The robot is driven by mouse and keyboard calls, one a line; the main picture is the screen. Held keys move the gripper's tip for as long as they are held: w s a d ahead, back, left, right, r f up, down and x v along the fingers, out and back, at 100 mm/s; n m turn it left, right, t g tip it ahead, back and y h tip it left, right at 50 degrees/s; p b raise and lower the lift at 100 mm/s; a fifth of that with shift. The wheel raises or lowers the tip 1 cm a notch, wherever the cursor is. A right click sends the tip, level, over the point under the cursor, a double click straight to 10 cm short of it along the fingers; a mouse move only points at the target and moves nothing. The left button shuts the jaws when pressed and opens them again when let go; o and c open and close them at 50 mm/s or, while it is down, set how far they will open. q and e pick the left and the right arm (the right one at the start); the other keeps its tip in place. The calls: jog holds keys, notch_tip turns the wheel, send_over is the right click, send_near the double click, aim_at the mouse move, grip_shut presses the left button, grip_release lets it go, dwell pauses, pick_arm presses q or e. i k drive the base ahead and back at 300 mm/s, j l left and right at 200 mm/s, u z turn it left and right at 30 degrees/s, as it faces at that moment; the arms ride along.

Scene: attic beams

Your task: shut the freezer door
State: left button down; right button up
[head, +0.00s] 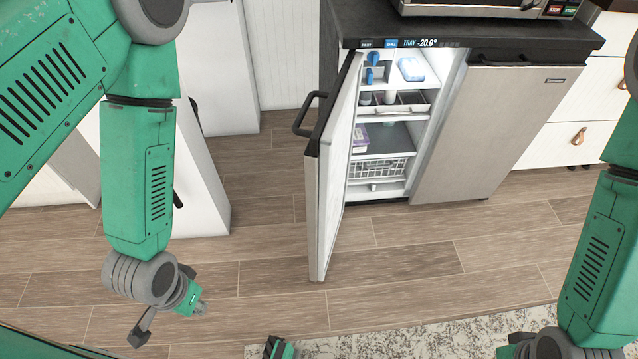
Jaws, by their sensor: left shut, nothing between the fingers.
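The freezer door (325,185) is the narrow left door of a silver-and-black fridge unit. It stands wide open, swung out toward me, with a black bar handle (307,116) on its left face. Its lit compartment (392,135) shows shelves, a wire basket and a few stored items. My left gripper (139,337) is shut and empty at lower left, well left of the door and apart from it. It is seen small and partly behind the wrist.
The right fridge door (495,125) is shut. A dark worktop (370,25) with an appliance on it covers the unit. White drawers (575,110) stand to the right, and a white cabinet (203,180) to the left. The wood floor between is clear.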

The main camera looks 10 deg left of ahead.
aim_at(328, 153)
jog(key=i+j+z, duration=0.2)
jog(key=j+z, duration=0.3)
jog(key=j, duration=0.55)
jog(key=j+z, duration=0.5)
jog(key=j, duration=0.6)
jog(key=k+z, duration=0.2)
jog(key=k, duration=0.4)
